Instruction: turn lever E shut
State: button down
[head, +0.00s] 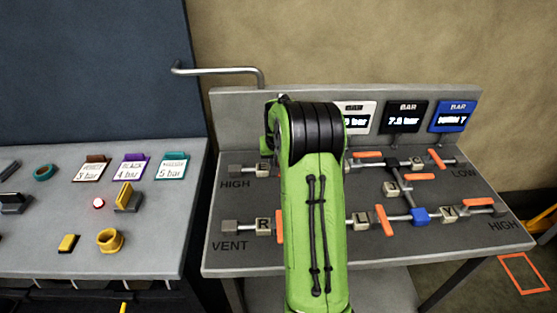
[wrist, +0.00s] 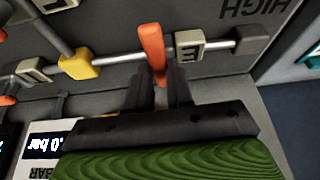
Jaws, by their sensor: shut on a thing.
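Lever E is an orange handle (wrist: 151,45) on a grey pipe, beside a pale block marked E (wrist: 189,47), in the wrist view. The handle lies across the pipe, roughly at right angles to it. My gripper (wrist: 161,75) has its two dark fingers on either side of the handle's near end and is shut on it. In the head view my green arm hides lever E and my gripper. The grey pipe end by HIGH (head: 236,170) shows just left of the arm.
A yellow block (wrist: 79,64) joins pipes left of lever E. Other orange levers (head: 381,220) stand close by on the panel. Gauge displays (head: 405,116) line its back edge. A left bench (head: 60,225) holds tags and small yellow parts; a rail (head: 220,70) rises between.

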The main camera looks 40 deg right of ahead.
jog(key=shift+m, duration=0.4)
jog(key=c, duration=1)
grip_release()
jog(key=shift+a, duration=0.1)
jog(key=p+v, duration=0.2)
jog(key=v, duration=1.3)
jog(key=shift+a+r, duration=0.15)
jog(key=shift+r, duration=0.25)
jog(key=shift+w, duration=0.1)
